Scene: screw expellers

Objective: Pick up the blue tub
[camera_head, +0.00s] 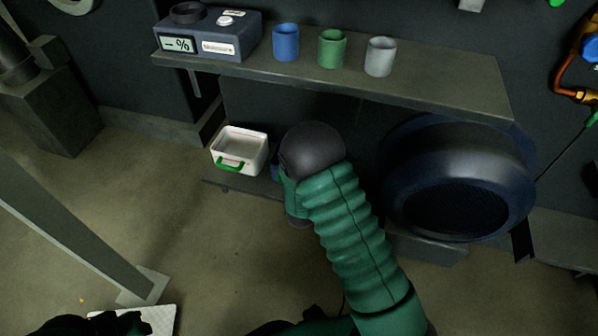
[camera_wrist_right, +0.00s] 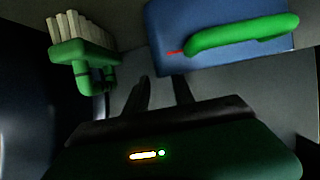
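The blue tub (camera_wrist_right: 205,28) with a green handle (camera_wrist_right: 240,35) is at the upper right of the right wrist view. In the head view only a small blue piece of it (camera_head: 275,172) shows beside my right arm, on the low shelf. My right gripper (camera_wrist_right: 160,88) has two dark fingers standing apart with nothing between them, just short of the tub in the picture. In the head view my green right arm hides that gripper. Dark green parts at the lower left of the head view may be my left arm; its fingers cannot be made out.
A white tub with a green handle (camera_head: 240,152) stands left of my right arm. A large dark round container (camera_head: 458,185) is to the right. Above, a shelf (camera_head: 440,92) holds blue (camera_head: 286,43), green (camera_head: 332,50) and grey cups (camera_head: 380,58) and a meter box (camera_head: 205,35).

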